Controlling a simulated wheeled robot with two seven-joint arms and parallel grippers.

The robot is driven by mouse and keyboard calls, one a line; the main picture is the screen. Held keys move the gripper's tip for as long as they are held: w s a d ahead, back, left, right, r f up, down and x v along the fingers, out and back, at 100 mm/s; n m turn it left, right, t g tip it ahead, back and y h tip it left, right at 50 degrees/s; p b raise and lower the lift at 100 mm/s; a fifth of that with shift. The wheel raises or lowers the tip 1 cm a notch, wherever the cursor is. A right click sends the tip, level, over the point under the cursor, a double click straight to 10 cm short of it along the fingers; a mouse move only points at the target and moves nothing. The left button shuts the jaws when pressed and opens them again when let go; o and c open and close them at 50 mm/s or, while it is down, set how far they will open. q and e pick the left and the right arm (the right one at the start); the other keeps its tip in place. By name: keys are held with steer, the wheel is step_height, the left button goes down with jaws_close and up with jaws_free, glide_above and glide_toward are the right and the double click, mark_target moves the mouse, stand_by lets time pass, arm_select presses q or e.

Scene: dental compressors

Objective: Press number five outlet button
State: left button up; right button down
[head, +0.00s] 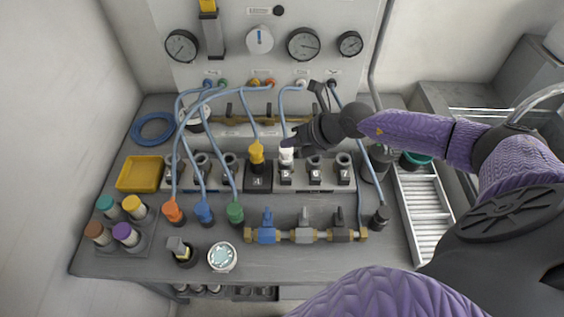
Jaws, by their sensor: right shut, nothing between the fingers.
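A row of numbered grey outlets (316,174) runs across the middle of the bench. The number five outlet (286,176) has a small dark label on its front and a white fitting (286,155) on top, with a blue hose rising from it. My right gripper (296,141) is shut and empty. Its tips are at the top right of the white fitting; I cannot tell whether they touch it. The outlet to its left (258,183) is dark with a yellow fitting (257,155). My left gripper is not in view.
Blue hoses run from the gauge panel (272,50) down to several fittings. A valve manifold (304,235) lies in front of the outlets. A yellow tray (140,174) and colour-capped jars (126,235) are at left. A white rack (424,205) is at right.

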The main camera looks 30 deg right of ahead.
mark_target(289, 175)
step_height(289, 175, down, 8)
steer(key=b, duration=0.8)
steer(key=shift+a, duration=0.1)
steer(key=shift+f+b, duration=0.3)
steer(key=shift+f, duration=0.15)
stand_by(0.4)
stand_by(0.8)
steer(key=shift+f, duration=0.4)
